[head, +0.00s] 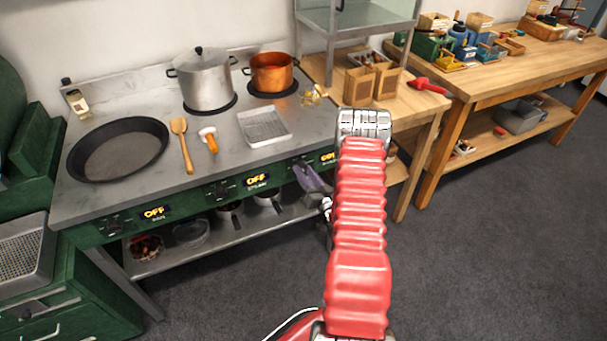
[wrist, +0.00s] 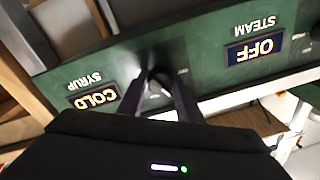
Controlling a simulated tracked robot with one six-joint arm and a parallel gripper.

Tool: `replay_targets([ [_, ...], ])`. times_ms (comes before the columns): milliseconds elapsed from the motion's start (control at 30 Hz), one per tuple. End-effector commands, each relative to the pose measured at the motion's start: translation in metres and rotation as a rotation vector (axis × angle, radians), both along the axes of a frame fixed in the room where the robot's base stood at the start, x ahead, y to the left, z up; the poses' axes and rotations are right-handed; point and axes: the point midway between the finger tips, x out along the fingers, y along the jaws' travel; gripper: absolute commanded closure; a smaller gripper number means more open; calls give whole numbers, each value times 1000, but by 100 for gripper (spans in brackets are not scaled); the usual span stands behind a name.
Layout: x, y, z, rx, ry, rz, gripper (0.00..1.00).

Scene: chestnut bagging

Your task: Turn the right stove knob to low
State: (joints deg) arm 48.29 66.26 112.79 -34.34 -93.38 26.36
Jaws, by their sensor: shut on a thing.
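The right stove knob (wrist: 158,85) sits on the green front panel (wrist: 205,55) between the COLD display (wrist: 96,96), labelled SYRUP, and the OFF display (wrist: 256,49), labelled STEAM. The wrist view shows these labels upside down. My gripper (wrist: 157,84) is shut on this knob, with one finger on each side. The knob's pointer is hard to make out. In the head view my gripper (head: 303,168) is at the right part of the panel and hides the knob. The right display (head: 328,157) shows only partly beside my red arm.
On the stovetop (head: 215,165) are a black pan (head: 118,150), a steel pot (head: 207,80), a copper pot (head: 271,72), a wooden spatula (head: 182,145) and a tray (head: 265,126). A wooden table (head: 480,75) stands to the right. The floor in front is clear.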

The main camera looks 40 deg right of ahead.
Motion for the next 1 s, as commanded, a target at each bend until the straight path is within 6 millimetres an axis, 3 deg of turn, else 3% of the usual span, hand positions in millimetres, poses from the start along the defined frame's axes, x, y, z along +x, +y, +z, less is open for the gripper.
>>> replay_targets([
  [400,1,2,-2,9,2,5,90],
  [433,1,2,-2,9,2,5,66],
  [600,0,1,-1,8,1,2,54],
  [667,0,1,-1,8,0,1,50],
  [1000,-3,0,0,7,-1,-1,50],
])
